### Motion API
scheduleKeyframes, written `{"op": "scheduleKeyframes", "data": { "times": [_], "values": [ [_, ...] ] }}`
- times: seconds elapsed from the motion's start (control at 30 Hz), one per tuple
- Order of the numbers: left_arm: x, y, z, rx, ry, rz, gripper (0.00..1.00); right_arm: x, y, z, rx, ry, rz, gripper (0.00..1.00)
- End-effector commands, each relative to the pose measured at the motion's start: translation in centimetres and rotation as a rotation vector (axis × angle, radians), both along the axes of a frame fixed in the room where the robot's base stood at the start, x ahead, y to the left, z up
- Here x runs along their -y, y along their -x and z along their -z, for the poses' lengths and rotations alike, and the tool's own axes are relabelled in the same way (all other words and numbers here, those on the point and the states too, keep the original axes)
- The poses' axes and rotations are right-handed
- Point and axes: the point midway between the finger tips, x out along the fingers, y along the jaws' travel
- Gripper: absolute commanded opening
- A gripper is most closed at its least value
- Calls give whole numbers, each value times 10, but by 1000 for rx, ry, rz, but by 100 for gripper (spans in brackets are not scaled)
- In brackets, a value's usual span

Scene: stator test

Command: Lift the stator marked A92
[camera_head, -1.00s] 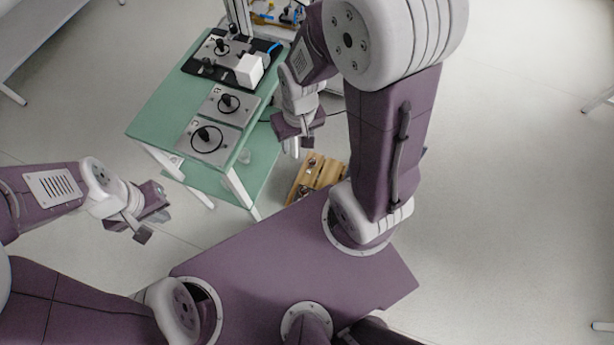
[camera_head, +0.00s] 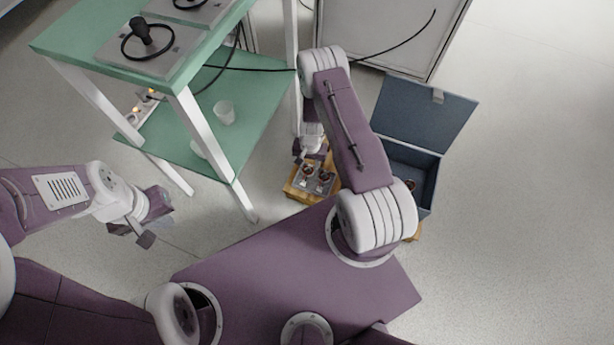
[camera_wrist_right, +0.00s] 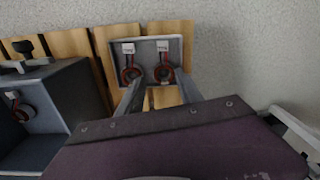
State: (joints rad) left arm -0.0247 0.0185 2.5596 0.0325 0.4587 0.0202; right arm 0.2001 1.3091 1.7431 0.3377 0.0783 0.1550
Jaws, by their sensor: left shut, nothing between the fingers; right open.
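Two stators with dark red windings lie side by side in a shallow grey tray (camera_wrist_right: 146,42). In the right wrist view they are the left stator (camera_wrist_right: 131,75) and the right stator (camera_wrist_right: 165,74); each has a white tag whose marking I cannot read. They also show small in the head view (camera_head: 307,171). A third stator (camera_wrist_right: 22,112) with a white tag is inside the blue box (camera_wrist_right: 62,88). My right gripper (camera_wrist_right: 160,92) is open, its fingers pointing at the tray, with nothing held. My left gripper (camera_head: 145,236) is shut and empty, over bare floor.
The tray rests on a wooden pallet (camera_head: 293,191) on the floor. The blue box has its lid (camera_head: 425,110) raised, right of my right arm. A green table (camera_head: 60,42) with a lower shelf (camera_head: 258,120) holding a cup (camera_head: 224,112) stands at left. A grey cabinet (camera_head: 385,35) is behind.

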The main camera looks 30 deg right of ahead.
Motion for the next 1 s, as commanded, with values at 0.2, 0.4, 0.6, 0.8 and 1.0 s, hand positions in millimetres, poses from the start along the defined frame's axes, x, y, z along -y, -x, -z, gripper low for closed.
{"op": "scheduleKeyframes", "data": {
  "times": [0.2, 0.4, 0.6, 0.8, 1.0],
  "values": [
    [0, 0, 26, -1, 0, 0, 0, -1, 0, 35, -1, 0, -2, 43],
    [0, 0, 38, -1, 0, 0, 0, -3, 0, 48, -2, 0, -2, 43],
    [0, 0, 68, -1, 0, 0, 0, -7, -2, 85, -1, -1, -2, 43],
    [0, 0, 65, -1, 0, 0, 0, -7, -2, 83, -1, -1, -2, 43],
    [0, 0, 65, -1, 0, 0, 0, -6, -2, 83, -1, -1, -2, 0]
  ]
}}
